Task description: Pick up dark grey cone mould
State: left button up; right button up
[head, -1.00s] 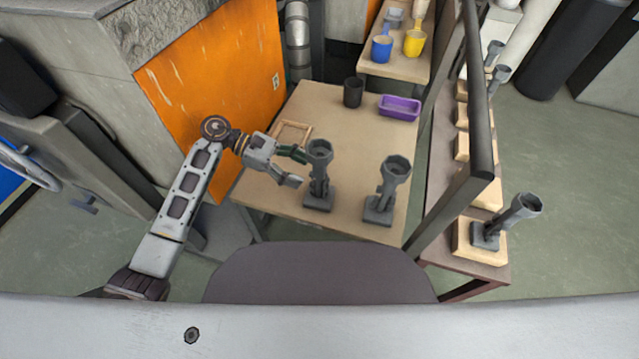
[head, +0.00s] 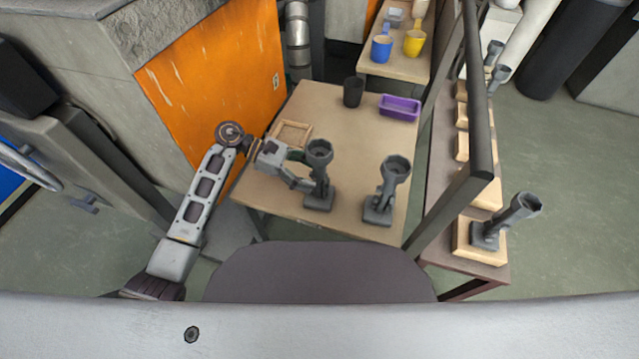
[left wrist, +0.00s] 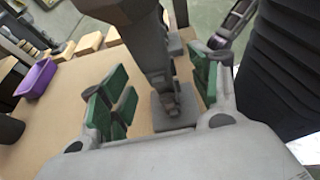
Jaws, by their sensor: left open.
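A dark grey cone mould (head: 319,152), with an upturned cup on a stem and square foot, stands upright on the table. A second, similar mould (head: 396,169) stands to its right. My left gripper (head: 306,172) is open at the nearer-left mould's stem. In the left wrist view, the mould (left wrist: 150,50) rises between the green finger pads of my left gripper (left wrist: 160,92), and its square foot shows below. A gap shows on the left pad side; contact on the right side cannot be told. My right gripper is not in view.
The table (head: 270,202) holds a wooden frame (head: 291,135), a black cup (head: 353,92) and a purple tray (head: 400,107). A side rack bears another mould (head: 507,221) on a wooden block. A dark upright frame (head: 478,110) stands right of the table.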

aim_at(319, 178)
pick_arm(q)
jog(key=shift+x, duration=1.35)
jog(key=shift+d+f, duration=0.2)
jog(key=shift+d, duration=0.1)
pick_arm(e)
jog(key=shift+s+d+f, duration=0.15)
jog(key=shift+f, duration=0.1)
pick_arm(q)
jog(key=shift+c, duration=0.3)
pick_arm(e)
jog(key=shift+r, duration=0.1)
pick_arm(q)
jog(key=c, duration=1.2)
grip_shut()
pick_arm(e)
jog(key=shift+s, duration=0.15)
pick_arm(q)
jog(key=shift+r, duration=0.1)
